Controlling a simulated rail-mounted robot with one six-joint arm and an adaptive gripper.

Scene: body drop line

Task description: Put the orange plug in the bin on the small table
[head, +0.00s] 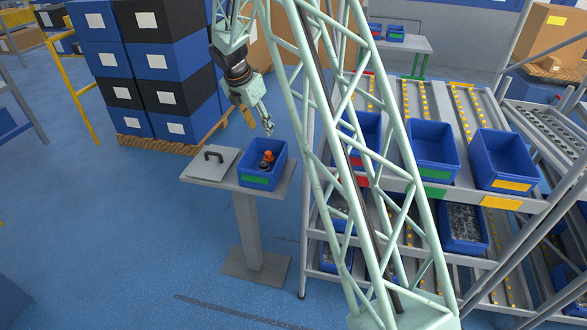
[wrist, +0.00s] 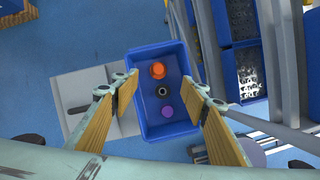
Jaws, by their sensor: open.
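The orange plug (wrist: 158,71) lies inside the blue bin (wrist: 182,126) on the small table (head: 189,177). In the head view the plug (head: 268,156) shows as an orange spot in the bin (head: 262,181), which has a green label. A dark ring-like part (wrist: 162,91) and a purple round part (wrist: 166,111) lie in line with the plug in the same bin. My gripper (wrist: 164,88) is open and empty, with its fingers apart above the bin. In the head view my gripper (head: 259,126) hangs above the bin, clear of it.
A grey lid with a dark handle (head: 214,157) lies on the table left of the bin. A rack with several blue bins (head: 433,150) stands to the right. Stacked blue and black boxes (head: 150,60) stand behind on a pallet.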

